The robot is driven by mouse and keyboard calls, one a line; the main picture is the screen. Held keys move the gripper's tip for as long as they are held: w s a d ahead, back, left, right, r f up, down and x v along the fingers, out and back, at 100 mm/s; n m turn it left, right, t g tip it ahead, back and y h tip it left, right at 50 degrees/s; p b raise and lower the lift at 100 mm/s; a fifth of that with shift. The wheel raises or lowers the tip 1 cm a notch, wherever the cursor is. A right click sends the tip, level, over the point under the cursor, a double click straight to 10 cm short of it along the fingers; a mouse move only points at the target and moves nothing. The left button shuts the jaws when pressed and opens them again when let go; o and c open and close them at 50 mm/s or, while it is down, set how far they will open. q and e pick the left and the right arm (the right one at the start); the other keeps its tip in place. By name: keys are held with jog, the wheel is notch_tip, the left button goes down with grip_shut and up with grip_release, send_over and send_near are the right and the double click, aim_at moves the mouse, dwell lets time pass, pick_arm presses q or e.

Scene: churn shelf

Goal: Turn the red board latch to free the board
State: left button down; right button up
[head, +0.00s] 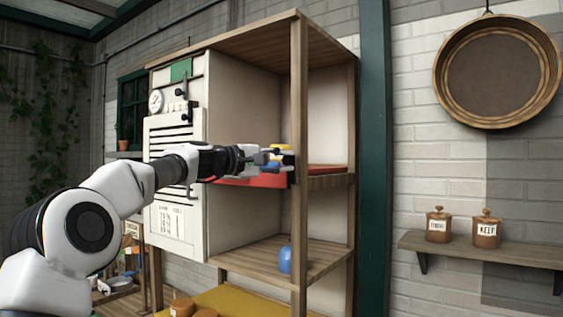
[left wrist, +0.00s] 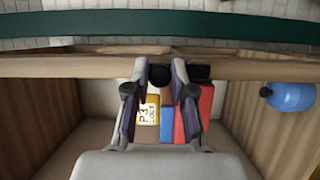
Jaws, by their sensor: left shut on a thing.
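The red board (head: 255,181) lies as a shelf inside the wooden rack, with its red edge facing out. It also shows in the left wrist view (left wrist: 205,105). My left gripper (head: 285,158) reaches in from the left to the front post at the board's height. In the left wrist view its two fingers (left wrist: 160,78) close around a small dark round knob (left wrist: 160,73) on the post, which I take to be the red board latch. The fingers cover most of the latch, so its turn angle cannot be told. My right gripper is not in view.
A yellow labelled box (left wrist: 148,110) and a blue box (left wrist: 167,130) stand by the red board, behind the fingers. A blue round object (head: 285,259) sits on the lower shelf. The wooden front post (head: 299,225) stands close to the gripper. A white panel (head: 165,215) is left of the rack.

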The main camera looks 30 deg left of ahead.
pick_arm(q)
jog(key=shift+f, duration=0.15)
jog(key=c, duration=1)
grip_release()
jog(key=shift+d, duration=0.25)
jog(key=v, duration=0.7)
jog(key=shift+s, duration=0.1)
